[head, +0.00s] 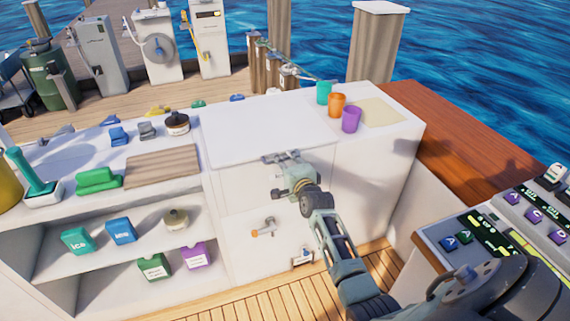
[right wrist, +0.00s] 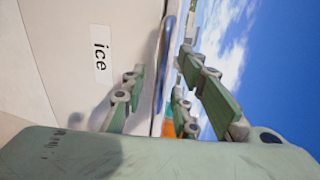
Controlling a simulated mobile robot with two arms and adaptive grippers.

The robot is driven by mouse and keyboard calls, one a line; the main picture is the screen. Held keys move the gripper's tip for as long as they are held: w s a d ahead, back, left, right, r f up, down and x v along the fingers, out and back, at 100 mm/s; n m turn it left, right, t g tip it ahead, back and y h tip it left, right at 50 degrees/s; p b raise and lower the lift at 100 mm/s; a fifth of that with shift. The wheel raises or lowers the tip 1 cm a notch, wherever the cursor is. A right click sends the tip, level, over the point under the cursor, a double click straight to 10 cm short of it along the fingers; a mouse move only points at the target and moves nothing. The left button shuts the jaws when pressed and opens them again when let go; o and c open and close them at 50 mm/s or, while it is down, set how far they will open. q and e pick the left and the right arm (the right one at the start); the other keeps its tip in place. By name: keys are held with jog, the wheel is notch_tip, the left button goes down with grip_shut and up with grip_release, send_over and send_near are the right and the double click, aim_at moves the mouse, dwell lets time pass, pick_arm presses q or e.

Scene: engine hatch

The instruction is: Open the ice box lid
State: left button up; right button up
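The ice box lid (head: 268,132) is a flat white panel lying closed in the counter top. My right gripper (head: 280,160) is at its front edge, above the white front face. In the right wrist view, an "ice" label (right wrist: 101,60) shows on the pale front face at the left. My right gripper (right wrist: 165,95) is open there. One finger is beside the front face and the other stands against the sky, with the lid's edge (right wrist: 163,75) between them. I cannot tell whether either finger touches it. My left gripper is not in view.
Green (head: 323,92), orange (head: 337,105) and purple (head: 351,119) cups stand right of the lid. A wooden board (head: 162,166) and several small items lie left of it. A lower door with an orange-tipped handle (head: 263,228) is below. A control console (head: 490,235) is at right.

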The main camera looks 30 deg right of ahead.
jog(key=shift+c, duration=0.4)
grip_shut()
